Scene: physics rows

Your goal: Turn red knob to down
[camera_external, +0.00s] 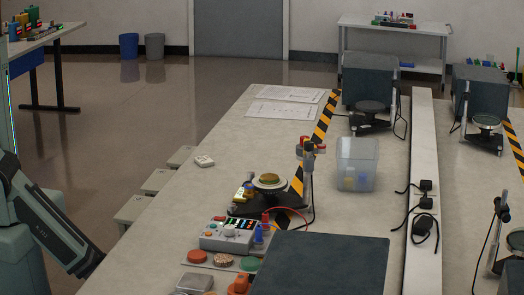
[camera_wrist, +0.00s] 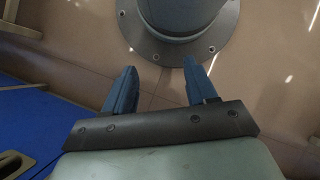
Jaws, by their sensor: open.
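A small grey control box (camera_external: 229,235) sits on the near part of the light bench in the external view. Its top carries a pale round knob (camera_external: 229,232) and small coloured parts. A small red part (camera_external: 265,218) shows at its back right; I cannot tell whether it is the red knob or a plug, nor which way any knob points. My gripper (camera_wrist: 158,75) shows in the wrist view with two blue fingers apart and nothing between them. It is not visible in the external view, where my arm is at the far left, away from the box.
Orange and patterned discs (camera_external: 203,256) lie in front of the box. A stand with a round plate (camera_external: 270,182) is behind it, and a dark panel (camera_external: 318,264) to its right. A clear bin (camera_external: 357,164) stands farther back. The bench's left part is mostly clear.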

